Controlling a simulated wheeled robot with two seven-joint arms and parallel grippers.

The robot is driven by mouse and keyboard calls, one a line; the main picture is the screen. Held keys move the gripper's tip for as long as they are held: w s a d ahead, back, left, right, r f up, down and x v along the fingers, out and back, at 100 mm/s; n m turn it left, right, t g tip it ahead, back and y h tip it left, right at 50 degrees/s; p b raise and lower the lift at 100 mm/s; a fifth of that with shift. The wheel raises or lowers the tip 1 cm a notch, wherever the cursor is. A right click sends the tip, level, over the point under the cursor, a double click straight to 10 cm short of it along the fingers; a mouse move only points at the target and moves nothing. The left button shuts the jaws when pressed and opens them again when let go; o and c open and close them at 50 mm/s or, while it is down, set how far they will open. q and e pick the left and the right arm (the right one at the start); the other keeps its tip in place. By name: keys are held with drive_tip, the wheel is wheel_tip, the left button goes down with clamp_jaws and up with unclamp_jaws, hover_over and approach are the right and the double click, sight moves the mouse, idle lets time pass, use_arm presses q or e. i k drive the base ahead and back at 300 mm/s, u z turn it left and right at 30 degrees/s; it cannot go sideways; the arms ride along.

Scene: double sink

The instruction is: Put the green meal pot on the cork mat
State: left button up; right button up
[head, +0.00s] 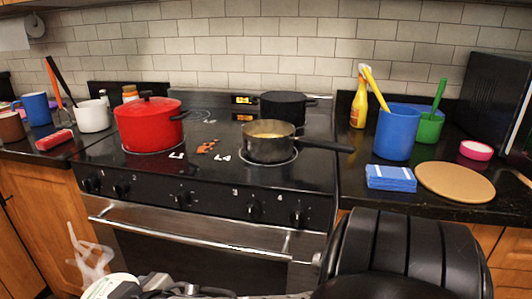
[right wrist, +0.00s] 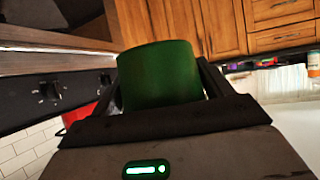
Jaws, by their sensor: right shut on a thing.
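The green meal pot (right wrist: 160,78) is a plain dark green cylinder in the right wrist view. My right gripper (right wrist: 168,72) is shut on it, with a dark finger on either side. In the head view the held pot and the gripper's fingertips do not show; a black part of my arm fills the lower right. The round tan cork mat (head: 458,182) lies flat and bare on the dark counter right of the stove. My left gripper is not in view.
A blue container (head: 397,132), a green container (head: 430,128) and a pink bowl (head: 474,150) stand behind the mat. A blue-and-white stack (head: 390,178) lies left of it. A red pot (head: 150,125) and a pan (head: 268,143) are on the stove.

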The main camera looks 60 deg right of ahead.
sight(453, 178)
drive_tip(key=i, duration=0.4)
drive_tip(key=z, duration=0.95)
